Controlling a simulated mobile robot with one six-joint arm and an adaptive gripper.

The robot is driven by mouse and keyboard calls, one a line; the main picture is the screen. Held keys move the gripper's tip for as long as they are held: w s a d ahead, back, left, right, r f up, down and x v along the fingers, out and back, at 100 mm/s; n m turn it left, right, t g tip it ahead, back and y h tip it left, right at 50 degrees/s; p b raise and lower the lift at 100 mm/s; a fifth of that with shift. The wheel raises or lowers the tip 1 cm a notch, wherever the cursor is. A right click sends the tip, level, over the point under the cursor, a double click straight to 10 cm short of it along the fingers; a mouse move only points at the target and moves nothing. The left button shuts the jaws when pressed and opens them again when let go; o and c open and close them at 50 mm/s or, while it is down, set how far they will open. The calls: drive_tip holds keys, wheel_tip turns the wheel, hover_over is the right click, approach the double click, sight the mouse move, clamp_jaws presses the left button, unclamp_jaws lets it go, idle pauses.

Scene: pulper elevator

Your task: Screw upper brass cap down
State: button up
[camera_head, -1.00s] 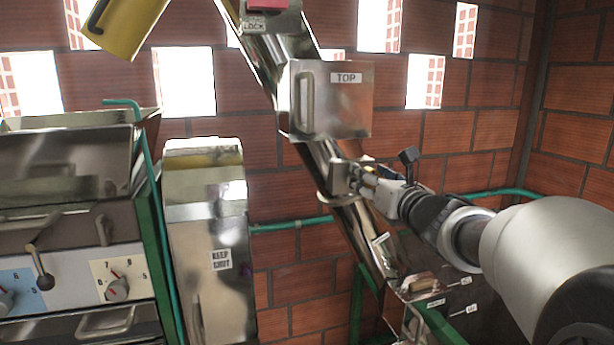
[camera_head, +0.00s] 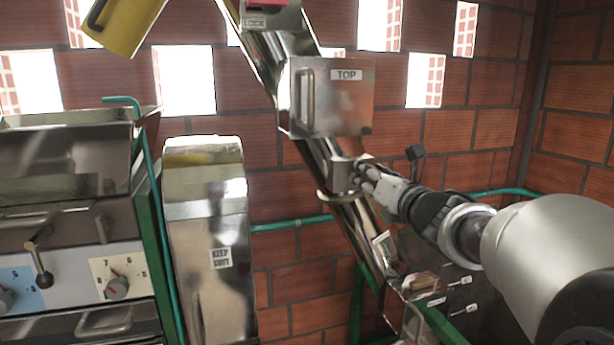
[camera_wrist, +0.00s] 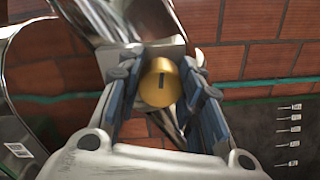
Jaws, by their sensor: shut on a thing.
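In the head view my gripper (camera_head: 366,172) is against the metal bracket (camera_head: 341,175) on the slanted steel elevator tube (camera_head: 357,222), just below the box labelled TOP (camera_head: 350,115). The cap is hidden by the fingers there. Its thread and seating cannot be seen.
A green pipe (camera_head: 290,226) runs along the brick wall behind the tube. A steel cabinet labelled KEEP SHUT (camera_head: 205,225) and a machine panel with knobs (camera_head: 115,275) stand left. A dark panel with small labels (camera_wrist: 265,135) is at the right in the wrist view.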

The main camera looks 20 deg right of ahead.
drive_tip(key=m, duration=0.9)
drive_tip(key=shift+m+p, duration=0.35)
drive_tip(key=shift+m, duration=0.05)
drive_tip(key=m+p, duration=0.1)
drive_tip(key=m, duration=0.3)
drive_tip(key=shift+d+p, duration=0.1)
drive_tip(key=shift+p, duration=0.25)
drive_tip(key=m+p, duration=0.2)
drive_tip(key=m, duration=0.3)
drive_tip(key=shift+m, duration=0.4)
drive_tip(key=m+p, duration=0.3)
drive_tip(key=m, duration=0.2)
drive_tip(key=shift+y, duration=0.3)
drive_tip(key=m+p, duration=0.2)
drive_tip(key=m, duration=0.2)
drive_tip(key=shift+m, duration=0.4)
drive_tip(key=m+p, duration=0.2)
drive_tip(key=m, duration=0.2)
drive_tip(key=shift+f+m+p, duration=0.15)
drive_tip(key=shift+m+p, duration=0.8)
drive_tip(key=shift+m, duration=1.55)
